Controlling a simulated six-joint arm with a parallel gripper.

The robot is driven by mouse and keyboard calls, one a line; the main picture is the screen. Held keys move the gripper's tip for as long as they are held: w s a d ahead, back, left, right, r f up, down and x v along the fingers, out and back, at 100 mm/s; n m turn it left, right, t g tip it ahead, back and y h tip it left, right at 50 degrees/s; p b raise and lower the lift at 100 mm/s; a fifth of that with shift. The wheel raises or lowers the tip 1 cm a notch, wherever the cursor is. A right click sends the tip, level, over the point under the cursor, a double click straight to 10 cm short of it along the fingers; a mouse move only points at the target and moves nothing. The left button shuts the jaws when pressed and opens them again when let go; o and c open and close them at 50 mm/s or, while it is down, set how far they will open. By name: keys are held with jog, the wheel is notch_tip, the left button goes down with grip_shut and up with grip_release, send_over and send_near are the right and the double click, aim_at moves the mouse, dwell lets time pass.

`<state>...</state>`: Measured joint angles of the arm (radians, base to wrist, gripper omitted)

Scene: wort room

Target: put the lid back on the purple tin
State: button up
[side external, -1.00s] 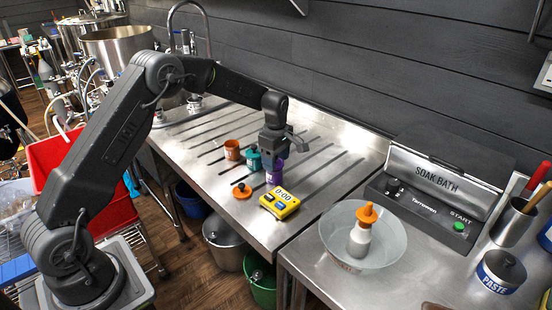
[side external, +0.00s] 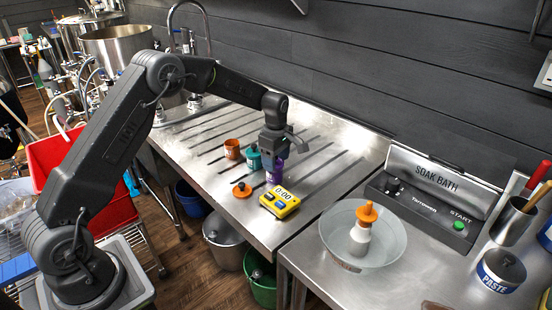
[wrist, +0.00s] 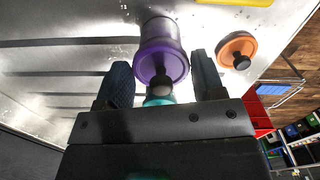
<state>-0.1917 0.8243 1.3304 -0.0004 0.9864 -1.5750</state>
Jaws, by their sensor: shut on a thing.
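The purple tin (side external: 274,176) stands upright on the steel drainboard, behind the yellow timer. My gripper (side external: 275,150) points down right over it. In the wrist view, the purple lid (wrist: 151,66) with its dark knob (wrist: 161,82) shows between the two fingers of my gripper (wrist: 162,82), in line with the tin body (wrist: 158,27). My gripper is shut on the purple lid. The lid is at the tin's mouth; whether it is fully seated or slightly above, I cannot tell. The fingers partly hide it in the side view.
A teal tin (side external: 254,160) stands close left of the purple tin, with an orange tin (side external: 232,150) beyond. An orange lid (side external: 241,191) lies flat in front. The yellow timer (side external: 279,204) is near the drainboard's edge. A bowl (side external: 334,238) holds a bottle.

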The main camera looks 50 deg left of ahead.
jog(key=o, duration=1.1)
jog(key=shift+r, duration=0.1)
jog(key=shift+r, duration=3.4)
grip_shut()
